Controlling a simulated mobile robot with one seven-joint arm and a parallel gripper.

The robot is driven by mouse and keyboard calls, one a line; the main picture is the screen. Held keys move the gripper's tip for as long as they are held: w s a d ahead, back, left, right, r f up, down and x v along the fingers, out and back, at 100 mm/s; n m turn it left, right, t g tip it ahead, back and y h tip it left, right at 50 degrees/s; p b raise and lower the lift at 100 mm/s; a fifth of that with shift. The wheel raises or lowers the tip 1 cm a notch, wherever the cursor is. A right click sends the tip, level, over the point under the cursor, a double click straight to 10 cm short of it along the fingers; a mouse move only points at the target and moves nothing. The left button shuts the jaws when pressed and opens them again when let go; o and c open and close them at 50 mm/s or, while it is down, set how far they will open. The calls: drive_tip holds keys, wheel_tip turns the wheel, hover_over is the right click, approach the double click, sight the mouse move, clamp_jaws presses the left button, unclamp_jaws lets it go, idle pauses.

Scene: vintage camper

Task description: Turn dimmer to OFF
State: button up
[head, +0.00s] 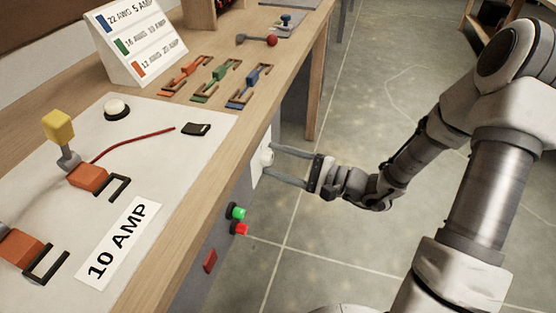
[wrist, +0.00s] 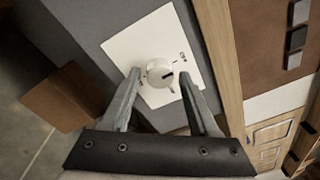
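The dimmer is a round white knob (wrist: 157,68) with a dark pointer mark, on a white square plate (wrist: 128,46). The plate is on the grey front panel below the worktop. Small printed marks beside the knob are too small to read. In the head view the knob (head: 267,157) shows at the panel's right end. My gripper (wrist: 160,76) is open, with one finger on each side of the knob. A gap shows between each fingertip and the knob. In the head view my gripper (head: 271,164) reaches the plate from the right.
A green button (head: 237,213) and a red button (head: 240,229) stick out of the panel nearby, with a red switch (head: 210,260) lower down. The wooden worktop edge (head: 205,178) lies just above. Wiring parts and a sign stand on top.

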drive_tip(key=shift+o, duration=0.5)
drive_tip(key=p+v, duration=0.3)
drive_tip(key=v, duration=1.4)
drive_tip(key=shift+s, duration=0.2)
drive_tip(key=shift+r, duration=0.1)
